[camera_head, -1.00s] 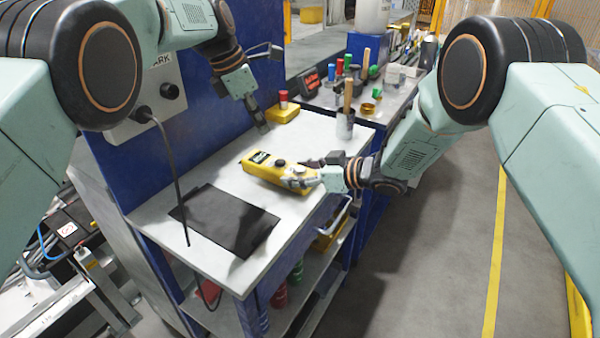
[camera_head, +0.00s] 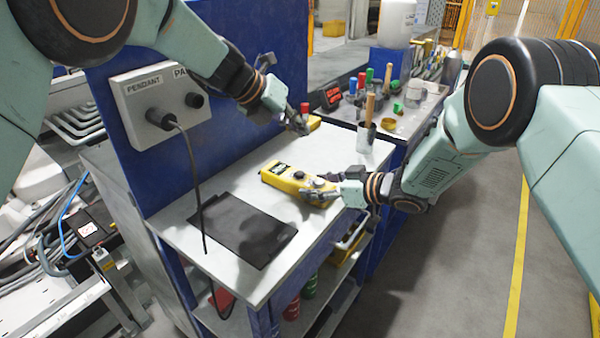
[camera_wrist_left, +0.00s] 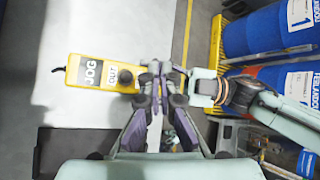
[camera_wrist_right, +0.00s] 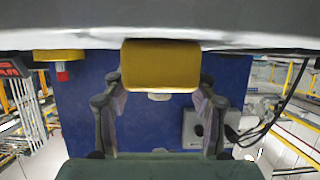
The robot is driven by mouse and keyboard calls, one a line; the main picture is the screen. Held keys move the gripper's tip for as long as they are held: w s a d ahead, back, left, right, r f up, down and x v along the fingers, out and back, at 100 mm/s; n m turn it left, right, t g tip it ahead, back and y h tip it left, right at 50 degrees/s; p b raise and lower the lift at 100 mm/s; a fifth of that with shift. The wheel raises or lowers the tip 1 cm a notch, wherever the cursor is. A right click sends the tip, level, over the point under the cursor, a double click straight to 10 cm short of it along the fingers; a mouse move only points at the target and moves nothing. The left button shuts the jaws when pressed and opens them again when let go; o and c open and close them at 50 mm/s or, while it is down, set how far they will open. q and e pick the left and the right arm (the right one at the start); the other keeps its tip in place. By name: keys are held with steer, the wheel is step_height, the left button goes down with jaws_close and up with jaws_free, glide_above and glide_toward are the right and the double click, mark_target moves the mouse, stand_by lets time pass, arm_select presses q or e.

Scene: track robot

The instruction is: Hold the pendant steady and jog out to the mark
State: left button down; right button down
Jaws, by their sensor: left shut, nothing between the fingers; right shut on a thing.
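The yellow pendant (camera_head: 287,181) lies low over the right part of the bench top; I cannot tell whether it touches. My right gripper (camera_head: 322,192) is shut on its near right end. In the right wrist view, the pendant (camera_wrist_right: 160,66) sits between the two fingers. In the left wrist view, the pendant (camera_wrist_left: 98,74) shows a "JOG OUT" label and a dark round knob. My left gripper (camera_head: 301,127) is shut and empty, above the bench beyond the pendant. Its closed fingertips (camera_wrist_left: 161,72) appear just right of the pendant in the left wrist view. I see no clear mark.
A black mat (camera_head: 243,230) lies on the bench top (camera_head: 185,232). A grey box (camera_head: 160,105) labelled "PENDANT" and "PARK" is on the blue panel, with a hanging cable (camera_head: 193,185). A yellow box with a red button (camera_head: 313,121) sits behind my left gripper. Blue drums (camera_wrist_left: 265,30) stand beyond.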

mark_target(296, 173)
arm_select(q)
steer(key=shift+w+a+n+t, duration=0.25)
steer(key=shift+w+n+t, duration=0.2)
steer(key=shift+n, duration=0.45)
steer(key=shift+f, duration=0.2)
steer(key=shift+f, duration=4.25)
steer(key=shift+w+f, duration=0.1)
steer(key=shift+f, duration=0.4)
